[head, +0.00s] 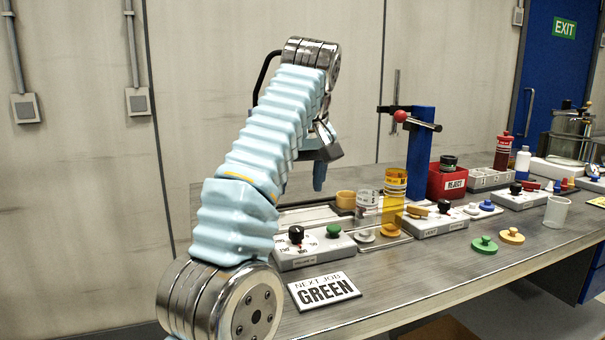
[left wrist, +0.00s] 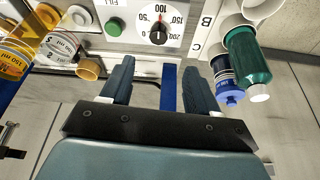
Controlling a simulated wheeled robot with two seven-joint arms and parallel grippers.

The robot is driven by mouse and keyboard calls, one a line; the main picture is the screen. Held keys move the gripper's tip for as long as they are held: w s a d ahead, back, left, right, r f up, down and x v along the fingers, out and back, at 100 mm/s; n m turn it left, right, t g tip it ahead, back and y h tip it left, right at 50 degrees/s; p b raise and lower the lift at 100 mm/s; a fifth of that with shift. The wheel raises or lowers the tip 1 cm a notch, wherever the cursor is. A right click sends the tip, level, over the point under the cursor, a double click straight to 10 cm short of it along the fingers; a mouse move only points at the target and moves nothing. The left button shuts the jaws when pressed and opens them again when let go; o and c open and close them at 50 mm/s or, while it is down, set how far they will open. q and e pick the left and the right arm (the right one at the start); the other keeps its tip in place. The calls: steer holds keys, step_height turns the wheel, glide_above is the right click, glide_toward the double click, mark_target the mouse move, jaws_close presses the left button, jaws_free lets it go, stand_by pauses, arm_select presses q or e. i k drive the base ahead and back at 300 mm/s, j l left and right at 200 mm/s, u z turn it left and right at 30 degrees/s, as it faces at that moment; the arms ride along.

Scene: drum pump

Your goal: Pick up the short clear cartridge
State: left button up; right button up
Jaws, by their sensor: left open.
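The short clear cartridge (head: 367,206) stands upright on the bench fixture, just left of the tall amber cartridge (head: 393,196). In the left wrist view the clear cartridge (left wrist: 58,46) shows at the upper left, with "50 ml" print, beside the amber one (left wrist: 18,56). My left gripper (head: 319,184) points down, left of the clear cartridge and apart from it. In the left wrist view its two dark fingers (left wrist: 160,82) are spread with nothing held between them. My right gripper is not in view.
A dial box (head: 305,252) with a green button sits below my left gripper. A blue post (head: 420,150) with a red-knobbed lever stands behind the cartridges. In the left wrist view, a green bottle (left wrist: 248,58) and a blue bottle (left wrist: 224,76) are close to the right finger.

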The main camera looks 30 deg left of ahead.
mark_target(368, 197)
steer(key=k+l, duration=0.75)
steer(key=k, duration=0.1)
